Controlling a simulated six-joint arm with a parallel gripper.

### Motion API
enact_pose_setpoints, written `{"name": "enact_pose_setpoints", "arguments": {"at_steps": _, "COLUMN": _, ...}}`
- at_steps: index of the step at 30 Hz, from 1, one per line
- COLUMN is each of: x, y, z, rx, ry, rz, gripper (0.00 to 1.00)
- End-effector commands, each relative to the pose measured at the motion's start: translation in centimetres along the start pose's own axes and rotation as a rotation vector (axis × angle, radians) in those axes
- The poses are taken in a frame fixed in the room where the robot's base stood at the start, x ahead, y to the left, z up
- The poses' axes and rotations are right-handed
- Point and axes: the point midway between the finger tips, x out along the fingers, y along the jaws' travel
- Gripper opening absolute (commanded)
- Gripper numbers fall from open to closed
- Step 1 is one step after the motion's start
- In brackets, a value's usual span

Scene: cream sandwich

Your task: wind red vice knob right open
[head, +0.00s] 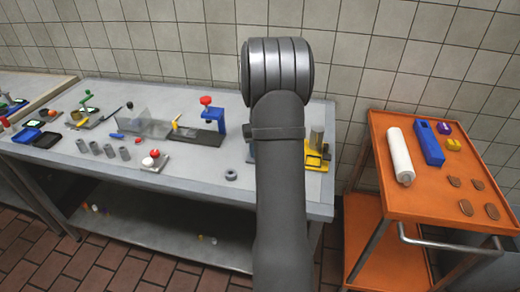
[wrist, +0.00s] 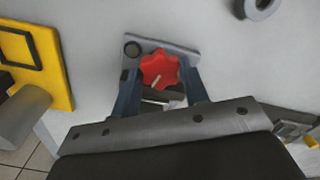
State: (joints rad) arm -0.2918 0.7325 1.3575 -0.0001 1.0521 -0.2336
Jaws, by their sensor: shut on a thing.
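The red vice knob (wrist: 160,70) is star-shaped with a pale pointer mark, and sits on a small grey plate (wrist: 183,49) in the wrist view. My gripper (wrist: 161,82) has its two blue fingers on either side of the knob, shut on it. The vice's jaws are mostly hidden behind the knob and my gripper, so I cannot tell how far apart they are. In the head view my own arm hides the knob and my gripper.
A yellow block (wrist: 48,65) with a black frame and a grey cylinder lie left in the wrist view. A grey ring (wrist: 260,7) lies at the upper right. The head view shows a cluttered grey bench (head: 205,205) and an orange cart (head: 400,205) on the right.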

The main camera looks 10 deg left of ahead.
Motion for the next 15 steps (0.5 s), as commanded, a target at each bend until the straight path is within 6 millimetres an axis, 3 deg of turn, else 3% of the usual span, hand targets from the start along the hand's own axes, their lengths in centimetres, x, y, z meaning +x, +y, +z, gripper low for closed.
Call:
{"name": "enact_pose_setpoints", "arguments": {"at_steps": 6, "x": -0.06, "y": 0.01, "z": -0.07, "rx": 0.001, "ry": 0.002, "rz": 0.000, "gripper": 0.18}}
{"name": "enact_pose_setpoints", "arguments": {"at_steps": 7, "x": -0.06, "y": 0.01, "z": -0.07, "rx": 0.001, "ry": 0.002, "rz": 0.000, "gripper": 0.47}}
{"name": "enact_pose_setpoints", "arguments": {"at_steps": 9, "x": -0.06, "y": 0.02, "z": -0.06, "rx": 0.001, "ry": 0.002, "rz": 0.001, "gripper": 0.60}}
{"name": "enact_pose_setpoints", "arguments": {"at_steps": 15, "x": -0.06, "y": 0.15, "z": -0.07, "rx": 0.002, "ry": 0.003, "rz": 0.002, "gripper": 0.63}}
